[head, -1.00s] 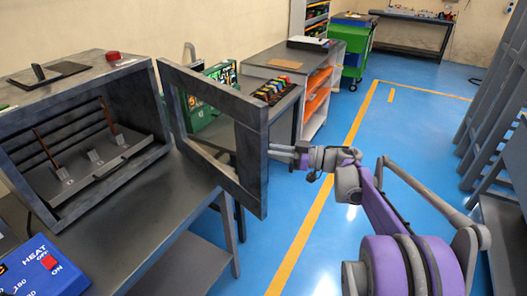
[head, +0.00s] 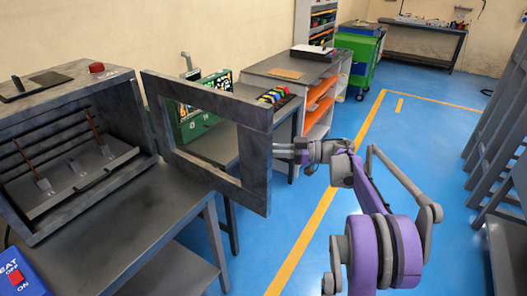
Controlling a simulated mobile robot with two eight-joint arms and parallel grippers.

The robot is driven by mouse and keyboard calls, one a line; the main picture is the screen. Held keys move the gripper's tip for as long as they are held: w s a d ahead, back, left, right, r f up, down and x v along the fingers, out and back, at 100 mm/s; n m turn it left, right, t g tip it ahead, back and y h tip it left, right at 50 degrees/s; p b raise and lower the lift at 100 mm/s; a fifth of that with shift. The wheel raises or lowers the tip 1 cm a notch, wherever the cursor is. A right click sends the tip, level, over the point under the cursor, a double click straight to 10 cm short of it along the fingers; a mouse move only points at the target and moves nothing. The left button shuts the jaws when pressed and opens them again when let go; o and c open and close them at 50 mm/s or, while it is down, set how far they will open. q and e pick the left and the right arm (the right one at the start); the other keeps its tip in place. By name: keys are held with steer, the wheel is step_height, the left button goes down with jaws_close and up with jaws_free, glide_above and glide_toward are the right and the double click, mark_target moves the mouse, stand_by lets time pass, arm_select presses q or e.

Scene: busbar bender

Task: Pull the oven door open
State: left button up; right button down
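The grey oven (head: 105,86) stands on a dark workbench at the left, its front open and its inside visible. Its door (head: 258,165), a grey frame with a see-through middle, is swung wide open and stands out to the right of the opening. My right gripper (head: 283,150) is at the door's free edge, its two thin fingers pointing left toward the frame. The fingertips end at the door edge, and I cannot tell whether they are closed on anything there. Any handle is hidden. My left gripper is out of view.
The workbench (head: 150,225) runs under the oven and door. A blue box with a red heat switch (head: 17,276) is at the lower left. A green box (head: 190,122) sits behind the door. Blue floor (head: 420,140) is clear behind my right arm; grey racks stand right.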

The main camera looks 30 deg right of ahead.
steer(key=shift+d+f, duration=0.1)
steer(key=shift+d, duration=0.05)
stand_by(0.3)
steer(key=c, duration=0.8)
jaws_free()
steer(key=v, duration=1.1)
steer(key=shift+b, duration=0.3)
steer(key=shift+w, duration=0.1)
